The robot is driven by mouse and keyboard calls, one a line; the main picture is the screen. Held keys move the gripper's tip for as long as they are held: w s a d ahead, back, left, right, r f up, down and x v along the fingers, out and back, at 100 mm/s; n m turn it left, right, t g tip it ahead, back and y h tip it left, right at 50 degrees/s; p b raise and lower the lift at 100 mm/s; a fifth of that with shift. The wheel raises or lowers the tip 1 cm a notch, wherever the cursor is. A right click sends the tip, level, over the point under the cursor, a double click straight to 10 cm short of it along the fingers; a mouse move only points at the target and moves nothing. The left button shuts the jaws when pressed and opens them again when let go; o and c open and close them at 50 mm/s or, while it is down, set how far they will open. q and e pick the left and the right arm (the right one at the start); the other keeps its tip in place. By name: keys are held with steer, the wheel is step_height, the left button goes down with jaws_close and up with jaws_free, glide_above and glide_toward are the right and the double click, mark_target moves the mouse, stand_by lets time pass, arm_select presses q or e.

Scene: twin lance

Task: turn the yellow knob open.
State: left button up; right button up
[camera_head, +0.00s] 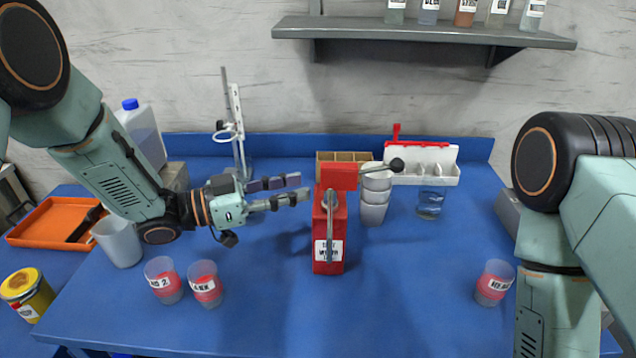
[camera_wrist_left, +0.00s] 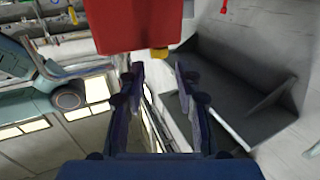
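A red dispenser (camera_head: 338,225) with a white label and a grey lever stands on the blue table, near the middle of the head view. Its red body (camera_wrist_left: 135,20) fills the top of the left wrist view. A small yellow knob (camera_wrist_left: 159,54) shows at its lower edge there; I cannot make it out in the head view. My left gripper (camera_head: 301,187) is open and empty, its fingers pointing at the dispenser from the left. In the left wrist view the fingertips (camera_wrist_left: 159,72) stand apart, with the knob just beyond the gap. My right gripper is out of view.
Two labelled cups (camera_head: 206,284) stand at front left, another cup (camera_head: 494,283) at right. Stacked grey cups (camera_head: 374,200) stand close behind the dispenser. A metal stand (camera_head: 238,130) rises behind my left gripper. The table front around the dispenser is clear.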

mark_target(318, 191)
arm_select(q)
steer(key=x, duration=0.4)
steer(key=shift+s+d, duration=0.1)
steer(key=shift+d, duration=0.25)
steer(key=shift+w+d, duration=0.35)
steer(key=shift+s, duration=0.1)
steer(key=shift+c, duration=0.2)
steer(key=shift+r, duration=0.1)
steer(key=shift+c, duration=0.8)
jaws_close()
